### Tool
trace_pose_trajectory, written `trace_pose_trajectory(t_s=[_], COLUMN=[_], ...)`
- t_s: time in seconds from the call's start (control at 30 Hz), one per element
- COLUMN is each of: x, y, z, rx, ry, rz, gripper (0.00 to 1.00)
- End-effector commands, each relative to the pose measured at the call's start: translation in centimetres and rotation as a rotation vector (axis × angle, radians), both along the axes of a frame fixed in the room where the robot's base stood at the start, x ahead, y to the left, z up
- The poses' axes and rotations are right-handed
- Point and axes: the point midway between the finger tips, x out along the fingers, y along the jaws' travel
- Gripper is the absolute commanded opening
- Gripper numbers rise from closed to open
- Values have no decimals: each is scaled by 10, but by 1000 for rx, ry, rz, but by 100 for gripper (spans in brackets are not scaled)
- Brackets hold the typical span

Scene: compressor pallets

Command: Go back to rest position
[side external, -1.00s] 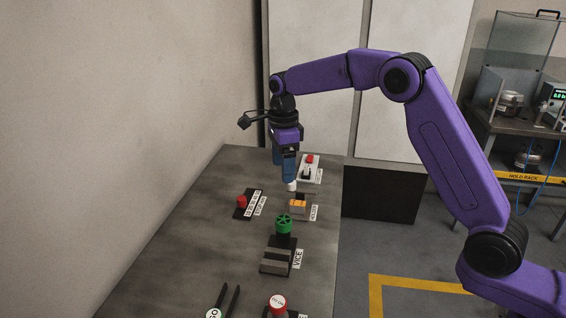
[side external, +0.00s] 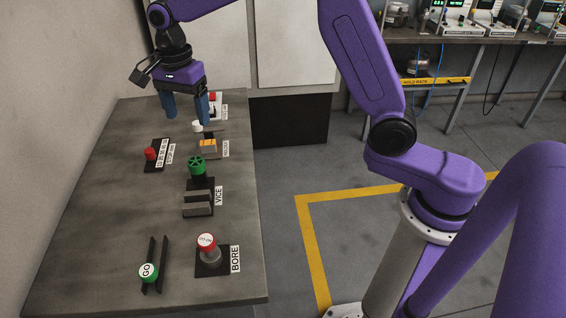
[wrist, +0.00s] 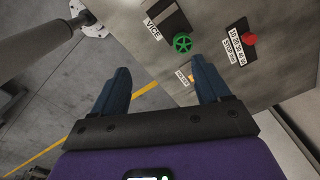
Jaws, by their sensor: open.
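My gripper (side external: 188,112) hangs over the far part of the grey workbench (side external: 110,225) in the side external view, fingers pointing down. Its blue fingers are spread apart with nothing between them. In the wrist view the two fingertips (wrist: 160,75) stand apart, with the bench edge and the floor showing between them. A small white cylinder (side external: 197,126) is near the right finger, beside a block with an orange top (side external: 208,146). I cannot tell whether the finger is clear of the cylinder.
A rack (side external: 440,82) stands at the back right. Open floor lies right of the bench.

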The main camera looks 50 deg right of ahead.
Motion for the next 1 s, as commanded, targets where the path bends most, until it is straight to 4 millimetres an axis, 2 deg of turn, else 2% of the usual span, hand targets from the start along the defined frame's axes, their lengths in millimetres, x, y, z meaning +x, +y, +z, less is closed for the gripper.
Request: trace_pose_trajectory(t_s=[0.23, 0.47, 0.77, 1.0], x=[-61, -122, -207, -274], y=[2, -8, -36, -70], z=[10, 13, 9, 0], rx=[0, -2, -3, -6], ry=[-6, -12, -19, -29], rz=[437, 845, 1376, 1803], gripper=[76, 76, 76, 76])
